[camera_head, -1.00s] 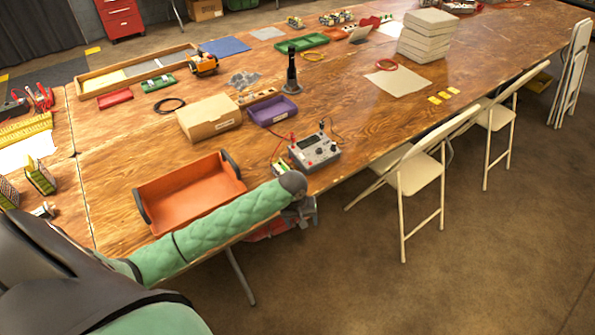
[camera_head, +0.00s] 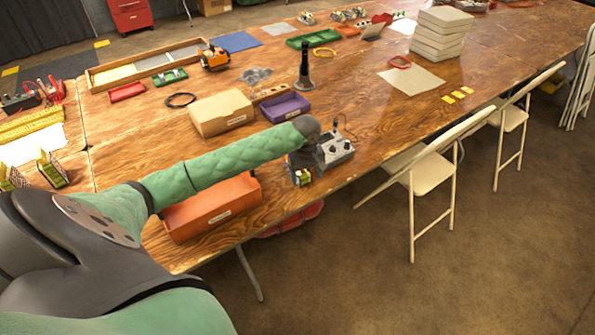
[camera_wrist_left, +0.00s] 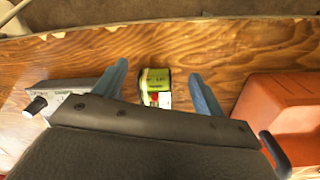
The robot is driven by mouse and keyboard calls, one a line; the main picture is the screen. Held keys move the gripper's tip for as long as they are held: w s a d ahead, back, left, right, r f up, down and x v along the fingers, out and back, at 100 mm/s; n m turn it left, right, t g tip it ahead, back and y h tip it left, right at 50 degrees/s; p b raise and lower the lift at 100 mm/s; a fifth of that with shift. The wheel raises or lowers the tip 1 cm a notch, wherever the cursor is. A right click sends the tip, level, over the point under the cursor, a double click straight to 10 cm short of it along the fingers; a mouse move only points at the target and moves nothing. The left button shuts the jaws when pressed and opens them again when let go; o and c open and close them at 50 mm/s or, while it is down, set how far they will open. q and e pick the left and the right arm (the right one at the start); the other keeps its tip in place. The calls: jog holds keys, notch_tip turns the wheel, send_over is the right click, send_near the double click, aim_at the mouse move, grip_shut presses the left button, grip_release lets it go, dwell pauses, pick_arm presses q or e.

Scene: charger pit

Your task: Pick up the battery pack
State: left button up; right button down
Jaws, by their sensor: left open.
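The battery pack (camera_head: 302,178), small with a green and yellow label, sits on the wooden table near its front edge, beside the grey charger (camera_head: 336,150). In the left wrist view the pack (camera_wrist_left: 155,86) lies between the two spread blue fingers of my left gripper (camera_wrist_left: 158,70), with a gap on each side. The grey body of the gripper hides the pack's lower part. In the head view my left gripper (camera_head: 302,158) is over the pack, and its fingertips are hard to make out. My right gripper is not in view.
An orange bin (camera_head: 212,208) stands left of the pack, partly behind my arm; it shows at right in the wrist view (camera_wrist_left: 275,110). A cardboard box (camera_head: 221,113) and a purple bin (camera_head: 287,108) stand behind. White folding chairs (camera_head: 432,170) line the front edge.

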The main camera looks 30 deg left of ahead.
pick_arm(q)
jog(key=w+a+r+n, duration=0.1)
jog(key=a, duration=0.1)
jog(key=w+a+r+n, duration=0.1)
jog(key=a, duration=0.1)
jog(key=w+a+r+n, duration=0.1)
jog(key=a+r, duration=0.1)
jog(key=shift+w+a+r, duration=0.1)
jog(key=shift+w+a, duration=0.2)
jog(key=shift+a, duration=0.2)
jog(key=shift+f, duration=0.3)
notch_tip(320, 180, down, 2)
jog(key=shift+w+p, duration=0.1)
jog(key=shift+p, duration=0.4)
jog(key=shift+f+p, duration=0.45)
jog(key=shift+f, duration=0.1)
jog(key=f, duration=0.1)
jog(key=f+p, duration=0.1)
jog(key=shift+w+d+f, duration=0.15)
jog(key=shift+d+f, duration=0.15)
jog(key=shift+f, duration=0.65)
pick_arm(e)
notch_tip(320, 180, down, 7)
jog(key=s+d, duration=0.1)
jog(key=d, duration=0.1)
jog(key=shift+s+f+t, duration=0.2)
jog(key=shift+s+t, duration=0.1)
jog(key=shift+s, duration=0.1)
pick_arm(q)
jog(key=shift+c, duration=0.4)
